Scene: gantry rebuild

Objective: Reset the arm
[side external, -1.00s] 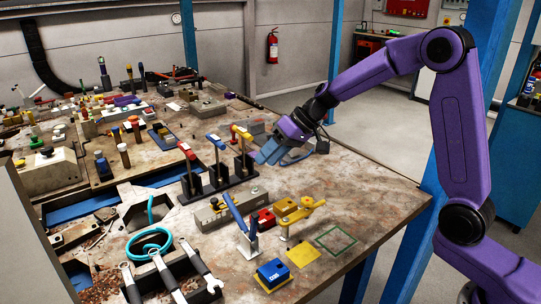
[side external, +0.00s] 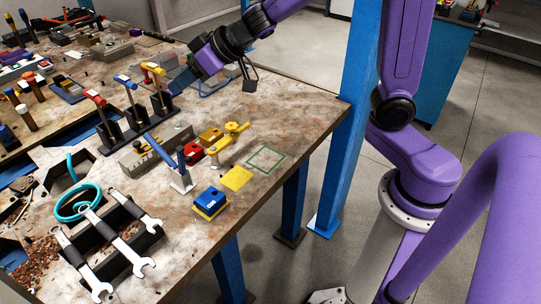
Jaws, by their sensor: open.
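My purple arm reaches in from the right, and my gripper (side external: 182,80) is over the far side of the worktable (side external: 290,125). Its blue fingers point left and down, close to the yellow-handled lever of the lever row. The fingers are partly hidden behind that lever, and I cannot tell whether they touch it. I see nothing held in the gripper. The lever row has a red lever (side external: 94,96), a blue lever (side external: 126,82) and a yellow lever (side external: 152,69), all standing upright on a black base.
Wrenches (side external: 126,243) and a teal hose (side external: 80,203) lie front left. The table's right corner is clear.

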